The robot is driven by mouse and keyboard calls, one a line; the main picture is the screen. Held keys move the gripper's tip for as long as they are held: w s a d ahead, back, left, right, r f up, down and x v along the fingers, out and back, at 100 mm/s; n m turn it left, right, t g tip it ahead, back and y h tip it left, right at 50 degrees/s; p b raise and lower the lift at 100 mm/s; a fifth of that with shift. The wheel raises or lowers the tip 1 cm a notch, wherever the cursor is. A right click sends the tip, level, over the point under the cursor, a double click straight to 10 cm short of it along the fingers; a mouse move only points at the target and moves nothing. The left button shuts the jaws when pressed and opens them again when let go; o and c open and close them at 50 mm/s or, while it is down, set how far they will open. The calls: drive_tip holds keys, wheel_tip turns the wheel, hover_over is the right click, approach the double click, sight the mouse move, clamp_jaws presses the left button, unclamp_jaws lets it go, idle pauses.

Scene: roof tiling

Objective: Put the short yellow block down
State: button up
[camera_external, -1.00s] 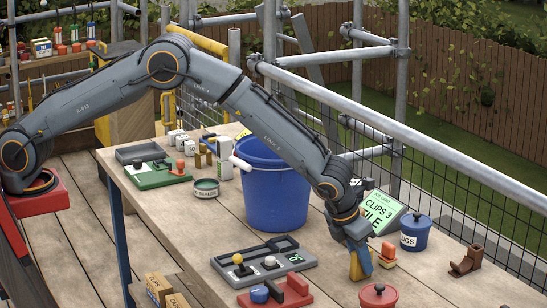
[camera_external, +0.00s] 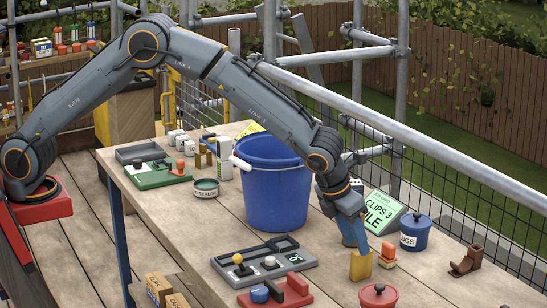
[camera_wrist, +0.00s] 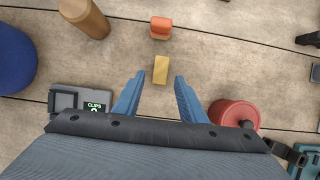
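The short yellow block (camera_external: 361,265) stands upright on the wooden table, beside a small orange piece (camera_external: 388,255). My gripper (camera_external: 355,237) is just above the block, its blue fingers pointing down. In the wrist view the yellow block (camera_wrist: 161,69) lies ahead of the gap between my fingers (camera_wrist: 157,84), which are spread wide on either side with nothing held. The block looks free of both fingers in that view.
The orange piece (camera_wrist: 161,28) is close to the block. A red lidded pot (camera_external: 378,296) stands in front and a blue pot (camera_external: 415,231) behind right. A blue bucket (camera_external: 272,190), a green clips sign (camera_external: 381,212) and a grey tray (camera_external: 225,264) are around.

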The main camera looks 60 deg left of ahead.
drive_tip(key=v, duration=0.5)
drive_tip(key=s+a+n+g, duration=0.1)
drive_tip(key=s+a+n, duration=0.4)
drive_tip(key=a, duration=0.4)
drive_tip(key=s+a+n, duration=0.2)
drive_tip(key=a+n, duration=0.5)
drive_tip(key=a, duration=0.2)
drive_tip(key=s+a+n+g, duration=0.1)
drive_tip(key=s+a+n, duration=0.3)
drive_tip(key=a+n, duration=0.3)
drive_tip(key=s+a+f+n+g, duration=0.1)
drive_tip(key=s+a+f+n, duration=0.2)
drive_tip(key=s+a+n, duration=1.2)
drive_tip(key=s+n+b, duration=0.1)
drive_tip(key=s+n, duration=0.1)
drive_tip(key=s, duration=0.2)
drive_tip(key=shift+g, duration=0.4)
